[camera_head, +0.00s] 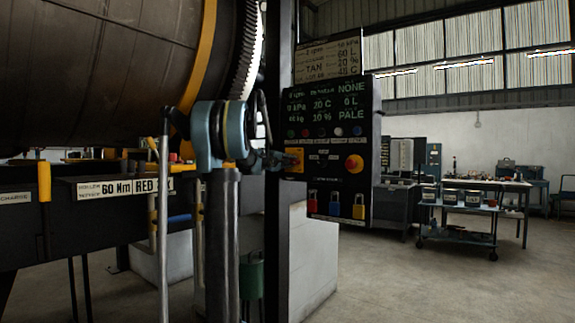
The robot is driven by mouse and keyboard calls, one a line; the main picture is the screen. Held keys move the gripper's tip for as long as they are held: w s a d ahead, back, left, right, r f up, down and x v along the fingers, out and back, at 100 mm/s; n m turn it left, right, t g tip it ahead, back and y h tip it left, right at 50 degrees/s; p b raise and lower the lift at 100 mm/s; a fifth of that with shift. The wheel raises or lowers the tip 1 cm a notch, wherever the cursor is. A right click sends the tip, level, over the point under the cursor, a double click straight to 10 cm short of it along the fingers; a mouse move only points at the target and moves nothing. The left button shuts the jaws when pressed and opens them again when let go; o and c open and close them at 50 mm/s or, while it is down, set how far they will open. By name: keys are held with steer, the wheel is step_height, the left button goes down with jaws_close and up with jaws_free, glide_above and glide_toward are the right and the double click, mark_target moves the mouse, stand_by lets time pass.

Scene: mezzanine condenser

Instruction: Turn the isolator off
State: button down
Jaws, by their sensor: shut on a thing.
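A black control panel (330,205) stands upright in the middle of the view. The isolator (296,153) shows as a yellow square plate at the panel's left side, below a row of coloured buttons. My gripper (283,161) reaches the isolator from the left and is shut on its handle. The gripper covers most of the handle, so which way it is turned cannot be made out.
A dark post (278,240) rises at the panel's left edge, close to my arm. Red, blue and yellow padlocks (335,205) hang low on the panel. A large drum (100,60) fills the upper left. A trolley (460,225) stands on open floor at right.

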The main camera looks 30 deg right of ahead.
steer(key=m, duration=0.6)
steer(key=shift+f, duration=0.15)
steer(key=shift+m, duration=0.4)
steer(key=c, duration=1.4)
jaws_free()
steer(key=shift+w, duration=0.1)
steer(key=shift+c, duration=0.2)
steer(key=shift+a, duration=0.1)
steer(key=v, duration=1.2)
steer(key=shift+w, duration=0.1)
